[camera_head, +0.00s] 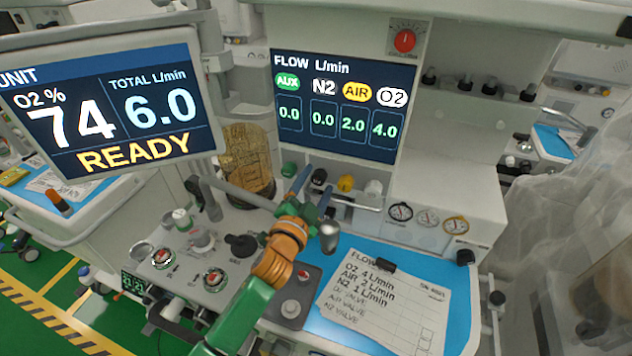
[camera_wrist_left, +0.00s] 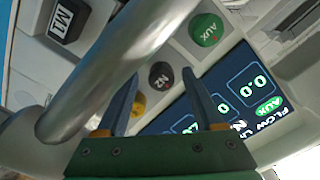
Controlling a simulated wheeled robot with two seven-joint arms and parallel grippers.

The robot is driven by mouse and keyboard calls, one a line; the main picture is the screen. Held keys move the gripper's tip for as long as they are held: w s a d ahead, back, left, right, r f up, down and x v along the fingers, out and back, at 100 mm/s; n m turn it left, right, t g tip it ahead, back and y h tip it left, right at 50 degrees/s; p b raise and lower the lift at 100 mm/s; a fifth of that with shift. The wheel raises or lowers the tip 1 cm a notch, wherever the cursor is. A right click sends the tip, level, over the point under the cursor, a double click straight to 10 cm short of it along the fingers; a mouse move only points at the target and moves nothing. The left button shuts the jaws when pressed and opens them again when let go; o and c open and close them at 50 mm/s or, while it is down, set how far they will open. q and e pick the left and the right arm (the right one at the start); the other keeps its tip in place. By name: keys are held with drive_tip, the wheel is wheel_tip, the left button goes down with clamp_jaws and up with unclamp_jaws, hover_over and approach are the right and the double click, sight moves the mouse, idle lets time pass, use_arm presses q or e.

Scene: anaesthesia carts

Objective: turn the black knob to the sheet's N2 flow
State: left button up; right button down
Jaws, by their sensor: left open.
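The black N2 knob (camera_head: 319,178) is in the knob row below the flow screen; it also shows in the left wrist view (camera_wrist_left: 161,75). My left gripper (camera_head: 317,185) is open, its blue fingers pointing at that knob. In the left wrist view the fingertips (camera_wrist_left: 160,80) lie on either side of the black knob; I cannot tell whether they touch it. The flow screen (camera_head: 343,105) reads N2 0.0, AIR 2.0, O2 4.0, AUX 0.0. The sheet (camera_head: 385,305) lists O2 4, AIR 2, N2 1 L/min. My right gripper is not in view.
The green AUX knob (camera_wrist_left: 206,29) and yellow AIR knob (camera_head: 345,183) flank the black knob closely. A metal rail (camera_wrist_left: 115,70) crosses in front of the row. The other monitor (camera_head: 108,105) reads O2 74 %, total 6.0, READY. Gauges (camera_head: 427,216) stand at the right.

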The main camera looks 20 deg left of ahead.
use_arm(q)
drive_tip(key=shift+s+r, duration=0.1)
drive_tip(key=shift+r, duration=0.05)
drive_tip(key=shift+c, duration=0.5)
clamp_jaws()
drive_tip(key=n+p, duration=0.1)
drive_tip(key=n, duration=0.3)
drive_tip(key=shift+n, duration=0.4)
drive_tip(key=shift+n+p, duration=0.45)
drive_tip(key=shift+n, duration=1.45)
drive_tip(key=shift+o, duration=0.5)
unclamp_jaws()
